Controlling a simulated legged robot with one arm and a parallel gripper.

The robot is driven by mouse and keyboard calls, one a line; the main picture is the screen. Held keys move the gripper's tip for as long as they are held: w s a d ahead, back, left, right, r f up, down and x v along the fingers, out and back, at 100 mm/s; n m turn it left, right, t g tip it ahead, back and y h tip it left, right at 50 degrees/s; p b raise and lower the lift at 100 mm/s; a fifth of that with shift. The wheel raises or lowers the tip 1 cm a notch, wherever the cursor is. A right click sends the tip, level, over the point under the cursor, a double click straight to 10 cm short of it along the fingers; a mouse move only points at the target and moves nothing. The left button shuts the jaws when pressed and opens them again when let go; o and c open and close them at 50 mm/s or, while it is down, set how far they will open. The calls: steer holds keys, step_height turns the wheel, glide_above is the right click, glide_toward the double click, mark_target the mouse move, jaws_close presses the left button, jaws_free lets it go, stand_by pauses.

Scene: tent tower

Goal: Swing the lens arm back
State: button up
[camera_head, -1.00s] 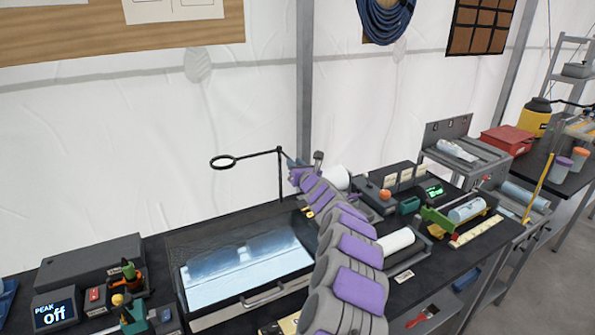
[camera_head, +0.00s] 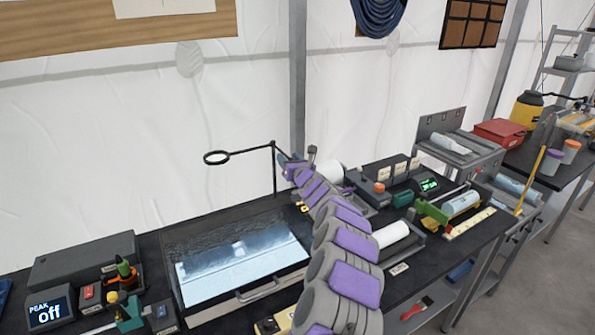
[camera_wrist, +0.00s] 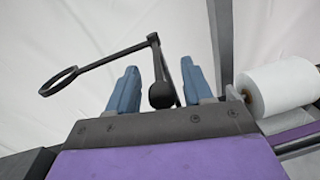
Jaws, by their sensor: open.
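The lens arm (camera_head: 246,149) is a thin dark bar on a vertical post (camera_head: 274,170) behind the lit tray, with a round ring (camera_head: 216,157) at its left end. In the wrist view the lens arm (camera_wrist: 112,56) runs left to its ring (camera_wrist: 59,81). A dark round knob (camera_wrist: 161,95) shows between the two blue fingers of my gripper (camera_wrist: 160,84). The fingers are apart, with gaps on both sides of the knob; I cannot tell its depth between them. In the head view my gripper (camera_head: 284,160) is beside the post's top.
A glowing tray (camera_head: 240,265) with a front handle lies below the ring. A white roll (camera_wrist: 277,86) is close right of my gripper. A tent pole (camera_head: 298,75) stands behind. A box reading "PEAK off" (camera_head: 50,310) is at the left.

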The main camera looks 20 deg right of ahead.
steer(key=s+d, duration=0.2)
steer(key=s, duration=1.5)
steer(key=shift+b, duration=0.4)
stand_by(0.3)
